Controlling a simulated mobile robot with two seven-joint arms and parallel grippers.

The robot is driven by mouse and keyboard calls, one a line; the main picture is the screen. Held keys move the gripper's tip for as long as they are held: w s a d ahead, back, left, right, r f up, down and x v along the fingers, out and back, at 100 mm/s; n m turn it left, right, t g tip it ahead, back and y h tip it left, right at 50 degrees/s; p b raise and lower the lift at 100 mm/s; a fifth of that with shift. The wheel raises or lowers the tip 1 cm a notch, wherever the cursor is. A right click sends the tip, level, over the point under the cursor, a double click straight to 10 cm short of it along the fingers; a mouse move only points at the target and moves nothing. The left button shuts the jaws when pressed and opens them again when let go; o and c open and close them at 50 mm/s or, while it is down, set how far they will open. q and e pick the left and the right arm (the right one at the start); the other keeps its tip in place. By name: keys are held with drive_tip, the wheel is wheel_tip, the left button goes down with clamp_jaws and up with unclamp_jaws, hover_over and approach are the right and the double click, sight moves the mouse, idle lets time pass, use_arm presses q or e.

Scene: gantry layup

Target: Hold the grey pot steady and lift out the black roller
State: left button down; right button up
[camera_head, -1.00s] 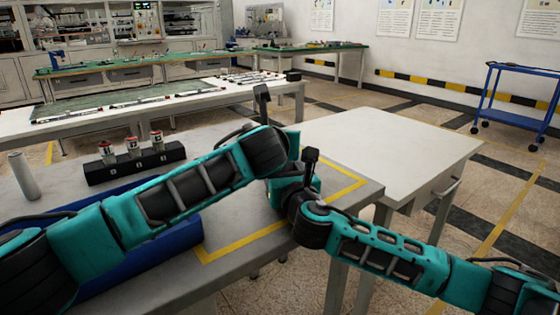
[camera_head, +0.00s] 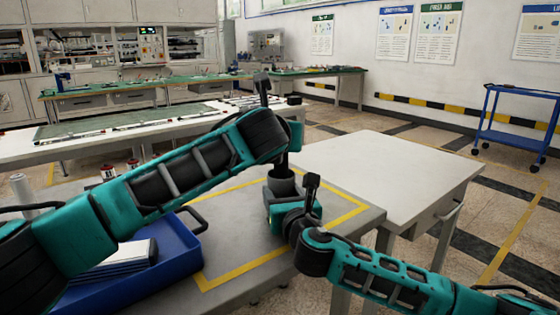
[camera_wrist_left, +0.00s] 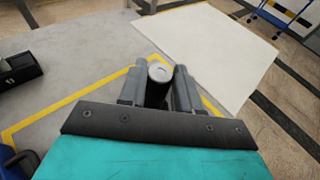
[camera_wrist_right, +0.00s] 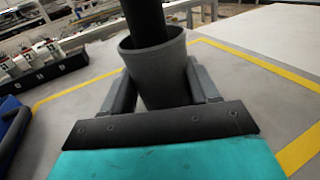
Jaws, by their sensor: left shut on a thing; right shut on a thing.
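The grey pot (camera_head: 281,184) stands upright within the yellow-lined area of the table. My right gripper (camera_head: 287,204) is shut on it, with one finger on each side in the right wrist view (camera_wrist_right: 161,78). The black roller (camera_wrist_right: 146,22) stands roughly upright over the pot, its lower part inside the mouth. How deep it sits is hidden by the pot's wall. My left gripper (camera_wrist_left: 159,80) is shut on the roller's upper part, above the pot. The roller's pale round end (camera_wrist_left: 160,72) shows between the fingers. In the head view my left fingers are mostly hidden.
A blue tray (camera_head: 183,262) with a pale stack lies left of the pot. A black rack (camera_wrist_right: 48,76) with several bottles and a light cylinder (camera_head: 24,190) stand further left. A bare white table (camera_head: 385,165) adjoins at right. The marked table surface around the pot is clear.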

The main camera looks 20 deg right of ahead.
use_arm(q)
wheel_tip(320, 180, up, 12)
drive_tip(key=shift+f, duration=0.1)
use_arm(e)
drive_tip(key=o, duration=1.1)
drive_tip(key=shift+s, duration=0.1)
